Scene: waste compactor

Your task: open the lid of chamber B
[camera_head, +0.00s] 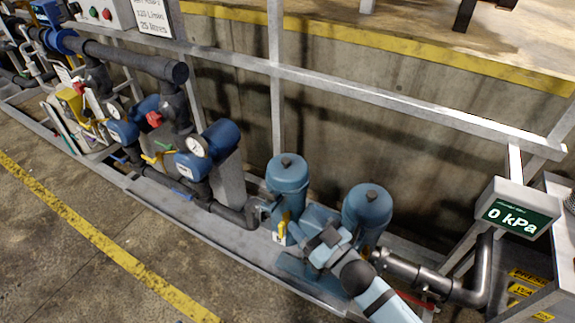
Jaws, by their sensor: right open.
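Two teal cylindrical chambers with domed lids and dark top knobs stand on the grey skid. One chamber (287,184) is left of centre and the other chamber (368,207) is to its right. I cannot read which one is B. Both lids look closed. My right arm comes in from the lower right. My right gripper (318,240) is low between the two chambers, below the level of their lids and apart from both knobs. It is open, with nothing seen between its fingers. Its fingertips are small and hard to make out. My left gripper is not in view.
A yellow-handled valve (284,224) is by the left chamber. A metal railing (400,98) runs behind. A display reading 0 kPa (517,218) stands at the right. Pipes and blue gauges (205,142) fill the left. The front floor (75,260) is clear.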

